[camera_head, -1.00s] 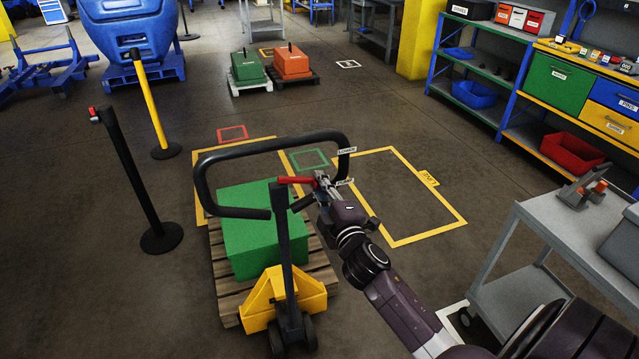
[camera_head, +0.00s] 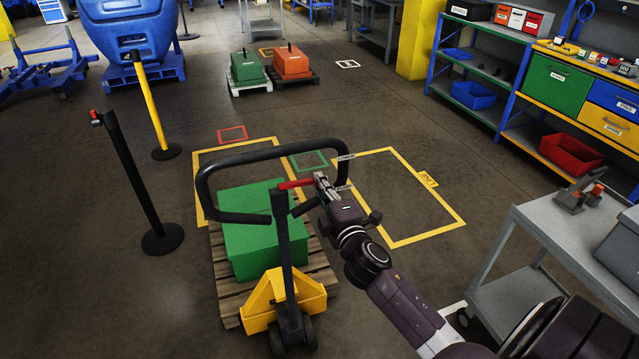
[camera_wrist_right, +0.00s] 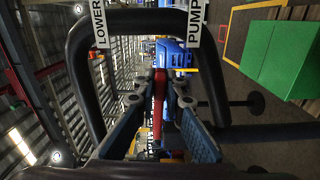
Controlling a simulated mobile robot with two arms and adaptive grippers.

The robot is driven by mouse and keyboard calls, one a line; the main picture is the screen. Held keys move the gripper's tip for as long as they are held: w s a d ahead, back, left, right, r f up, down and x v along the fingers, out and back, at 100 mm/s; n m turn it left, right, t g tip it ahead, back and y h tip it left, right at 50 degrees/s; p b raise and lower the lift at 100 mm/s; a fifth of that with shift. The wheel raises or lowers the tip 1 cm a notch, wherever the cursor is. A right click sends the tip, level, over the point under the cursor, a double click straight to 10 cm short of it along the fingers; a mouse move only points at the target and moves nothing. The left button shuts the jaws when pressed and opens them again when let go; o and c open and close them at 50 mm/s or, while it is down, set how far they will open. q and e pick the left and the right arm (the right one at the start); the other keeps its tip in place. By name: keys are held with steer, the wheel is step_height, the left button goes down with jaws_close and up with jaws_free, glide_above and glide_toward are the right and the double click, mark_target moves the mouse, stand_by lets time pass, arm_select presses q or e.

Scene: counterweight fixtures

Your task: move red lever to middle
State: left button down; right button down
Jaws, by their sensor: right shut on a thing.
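The red lever (camera_head: 296,184) sticks out to the right from the top of the pallet jack's post, inside the black loop handle (camera_head: 204,181). My right gripper (camera_head: 318,181) is at the lever's right end. In the right wrist view the lever (camera_wrist_right: 159,95) lies between the two fingers of the right gripper (camera_wrist_right: 160,88), which is shut on it. The left gripper is not in view.
The yellow pallet jack (camera_head: 262,300) carries a green block (camera_head: 250,235) on a wooden pallet (camera_head: 222,283). A black post (camera_head: 135,185) stands to the left. A grey cart (camera_head: 560,225) is at the right. The yellow-taped floor area (camera_head: 400,205) behind is empty.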

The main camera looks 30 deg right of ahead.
steer(key=shift+r+n, duration=0.2)
steer(key=shift+n, duration=0.2)
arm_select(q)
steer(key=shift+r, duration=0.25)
arm_select(e)
steer(key=c, duration=2.3)
jaws_free()
steer(key=shift+s, duration=0.1)
steer(key=v, duration=1.2)
